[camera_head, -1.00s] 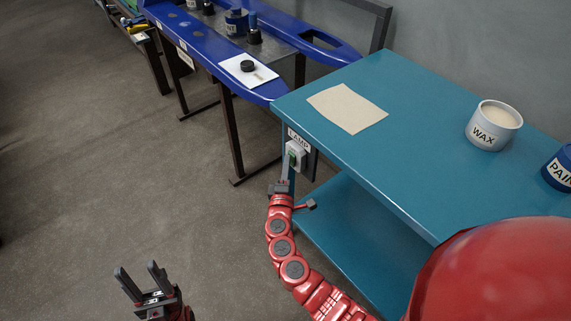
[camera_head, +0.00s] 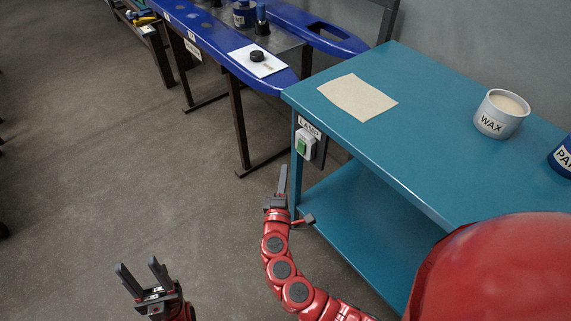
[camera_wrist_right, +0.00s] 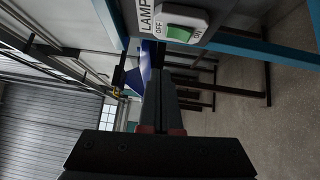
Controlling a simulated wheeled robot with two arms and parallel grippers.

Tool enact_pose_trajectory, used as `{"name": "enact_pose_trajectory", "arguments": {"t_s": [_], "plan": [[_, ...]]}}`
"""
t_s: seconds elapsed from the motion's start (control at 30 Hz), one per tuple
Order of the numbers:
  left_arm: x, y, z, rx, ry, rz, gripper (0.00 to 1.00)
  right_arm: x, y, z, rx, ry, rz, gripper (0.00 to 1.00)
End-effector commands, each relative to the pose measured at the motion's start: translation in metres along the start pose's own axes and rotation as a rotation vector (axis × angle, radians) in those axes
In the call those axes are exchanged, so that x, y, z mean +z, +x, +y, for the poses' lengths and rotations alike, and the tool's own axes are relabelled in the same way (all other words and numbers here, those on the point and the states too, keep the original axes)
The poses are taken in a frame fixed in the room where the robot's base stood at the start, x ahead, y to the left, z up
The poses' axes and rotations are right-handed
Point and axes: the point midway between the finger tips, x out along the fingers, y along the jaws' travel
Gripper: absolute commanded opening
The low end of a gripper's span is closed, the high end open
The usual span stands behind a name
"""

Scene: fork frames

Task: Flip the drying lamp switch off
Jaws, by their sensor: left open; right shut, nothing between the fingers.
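The lamp switch (camera_head: 306,143) is a small pale box with a green rocker, on the left end of the blue-green table under a LAMP label (camera_head: 309,127). In the right wrist view the switch (camera_wrist_right: 180,20) shows its green rocker (camera_wrist_right: 178,33) between the words OFF and ON; I cannot tell which side is pressed. My right gripper (camera_head: 283,168) is shut and empty, its tips just below and left of the switch, apart from it. It also shows in the right wrist view (camera_wrist_right: 160,78). My left gripper (camera_head: 137,264) is open and empty over the floor.
The blue-green table (camera_head: 420,150) carries a tan sheet (camera_head: 357,97), a wax tin (camera_head: 500,114) and a partly cut-off paint tin (camera_head: 563,157). A dark blue bench (camera_head: 275,72) stands behind.

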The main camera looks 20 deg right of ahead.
Motion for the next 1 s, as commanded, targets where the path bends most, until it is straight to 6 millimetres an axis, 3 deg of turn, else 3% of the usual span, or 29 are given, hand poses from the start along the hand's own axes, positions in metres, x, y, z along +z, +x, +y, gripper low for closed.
{"name": "enact_pose_trajectory", "arguments": {"t_s": [0.1, 0.3, 0.87, 1.0], "plan": [[0.0, -0.002, 0.0, 0.0, 0.0, 0.0, 0.5, -0.002, -0.018, 0.002, 0.001, -0.001, 0.006, 0.0], [0.001, -0.003, 0.0, 0.0, 0.0, 0.0, 0.5, 0.0, -0.03, 0.004, 0.0, 0.0, 0.001, 0.0], [0.0, -0.002, 0.0, 0.0, 0.0, 0.0, 0.5, 0.0, -0.031, 0.004, -0.002, 0.0, 0.004, 0.0], [-0.001, 0.005, 0.0, 0.0, 0.0, 0.0, 0.5, -0.018, -0.029, -0.009, -0.05, 0.012, 0.096, 0.0]]}}
